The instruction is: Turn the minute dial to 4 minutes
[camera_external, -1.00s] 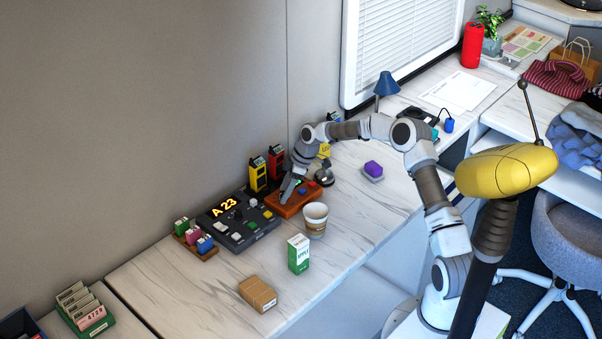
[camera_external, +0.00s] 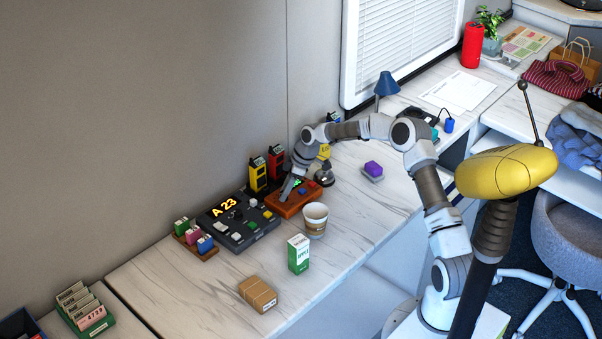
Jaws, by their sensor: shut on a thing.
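The likely minute dial is on an orange-brown box (camera_external: 291,211) on the white marbled counter, but the dial itself is hidden behind my gripper. A small green display (camera_external: 297,183) shows on the box top; its digits are too small to read. A blue button (camera_external: 303,191) and a red one sit on the box's right part. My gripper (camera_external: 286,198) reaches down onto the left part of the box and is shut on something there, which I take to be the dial. The dial's pointer and marks cannot be seen.
A dark control panel (camera_external: 252,237) reading "A 23" stands just left. A paper cup (camera_external: 315,221) stands close in front. A silver bell (camera_external: 324,174) is at the right. Yellow (camera_external: 257,176) and red (camera_external: 275,161) handsets stand behind. A green-white carton (camera_external: 298,254) is nearer the front edge.

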